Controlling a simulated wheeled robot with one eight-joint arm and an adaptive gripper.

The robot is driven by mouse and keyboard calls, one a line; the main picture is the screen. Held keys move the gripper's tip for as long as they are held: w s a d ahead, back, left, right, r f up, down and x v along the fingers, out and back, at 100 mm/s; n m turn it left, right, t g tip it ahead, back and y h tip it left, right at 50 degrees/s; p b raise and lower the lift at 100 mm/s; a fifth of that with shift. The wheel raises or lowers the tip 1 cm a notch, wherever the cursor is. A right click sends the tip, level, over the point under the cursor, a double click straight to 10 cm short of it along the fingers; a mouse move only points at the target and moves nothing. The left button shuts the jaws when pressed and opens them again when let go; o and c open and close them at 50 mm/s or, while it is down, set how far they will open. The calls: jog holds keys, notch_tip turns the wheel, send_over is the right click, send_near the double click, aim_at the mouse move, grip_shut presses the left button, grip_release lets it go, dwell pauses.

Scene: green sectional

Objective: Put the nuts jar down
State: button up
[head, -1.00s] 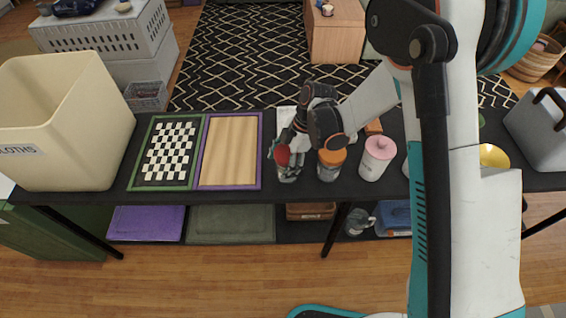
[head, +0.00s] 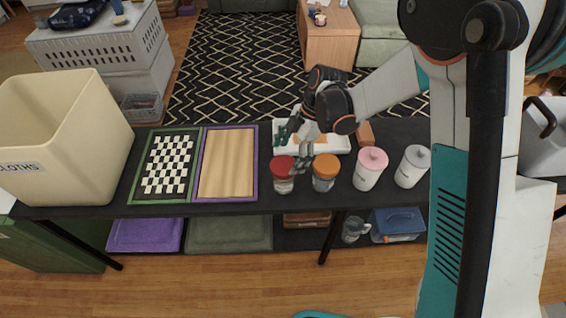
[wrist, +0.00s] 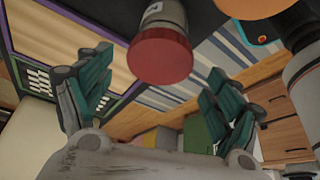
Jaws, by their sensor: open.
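A clear jar with a red lid (head: 282,176) stands upright on the dark tabletop, just right of the purple-framed wooden board; no label on it can be read. I take it for the nuts jar. In the wrist view its red lid (wrist: 160,62) shows ahead, between the spread fingers. My gripper (head: 293,148) is open and empty, just behind and above the jar in the head view. Both fingers (wrist: 157,78) appear apart from the jar in the wrist view.
At left are the purple-framed board (head: 228,163), a checkered board (head: 166,166) and a cream bin (head: 65,145). A white tray (head: 330,143) lies behind.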

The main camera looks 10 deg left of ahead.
jog(key=shift+p+v, duration=0.3)
jog(key=shift+v, duration=1.25)
